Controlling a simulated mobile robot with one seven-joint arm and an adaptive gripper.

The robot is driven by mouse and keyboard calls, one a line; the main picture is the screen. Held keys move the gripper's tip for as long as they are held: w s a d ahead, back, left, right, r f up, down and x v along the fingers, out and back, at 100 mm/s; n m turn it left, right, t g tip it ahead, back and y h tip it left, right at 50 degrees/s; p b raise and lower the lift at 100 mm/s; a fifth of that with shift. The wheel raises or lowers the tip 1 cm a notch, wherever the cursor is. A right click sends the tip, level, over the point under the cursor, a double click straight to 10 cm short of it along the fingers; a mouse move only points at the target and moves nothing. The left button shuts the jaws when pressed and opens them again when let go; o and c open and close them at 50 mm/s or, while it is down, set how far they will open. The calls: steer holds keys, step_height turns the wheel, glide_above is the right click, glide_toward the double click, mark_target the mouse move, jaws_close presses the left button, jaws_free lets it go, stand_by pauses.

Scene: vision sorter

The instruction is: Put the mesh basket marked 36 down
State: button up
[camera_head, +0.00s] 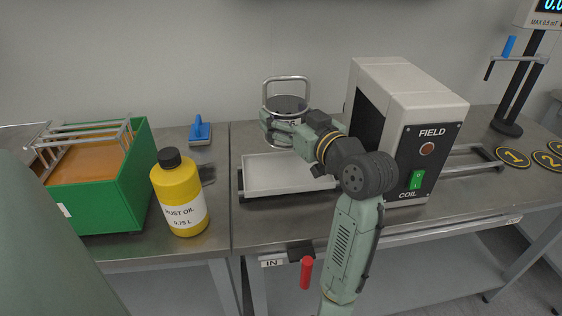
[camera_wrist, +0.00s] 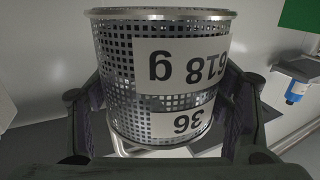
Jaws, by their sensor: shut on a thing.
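The mesh basket marked 36 (camera_wrist: 120,75) fills the middle of the wrist view. It is a round metal mesh with white labels reading 36 and 618 g, upside down in that picture. My gripper (camera_wrist: 160,112) is shut on it, one finger on each side. In the head view the basket (camera_head: 288,103), with its metal handle upright, is in my gripper (camera_head: 282,128) over or behind the far side of a white tray (camera_head: 262,178). The tray looks empty where it shows. My gripper hides part of the basket, and the gap below it cannot be judged.
The grey coil box marked FIELD COIL (camera_head: 416,90) stands close right of my arm. A yellow rust oil bottle (camera_head: 180,190), a green bin (camera_head: 128,185) and a blue-handled brush (camera_head: 200,131) are left. A red handle (camera_head: 306,272) hangs at the bench's front edge.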

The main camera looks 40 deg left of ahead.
step_height(320, 180, down, 9)
steer(key=shift+f+p, duration=0.15)
steer(key=shift+p, duration=0.25)
steer(key=shift+d+f, duration=0.1)
steer(key=shift+f, duration=0.05)
steer(key=shift+f, duration=0.1)
steer(key=o, duration=1.8)
steer(key=shift+c, duration=0.2)
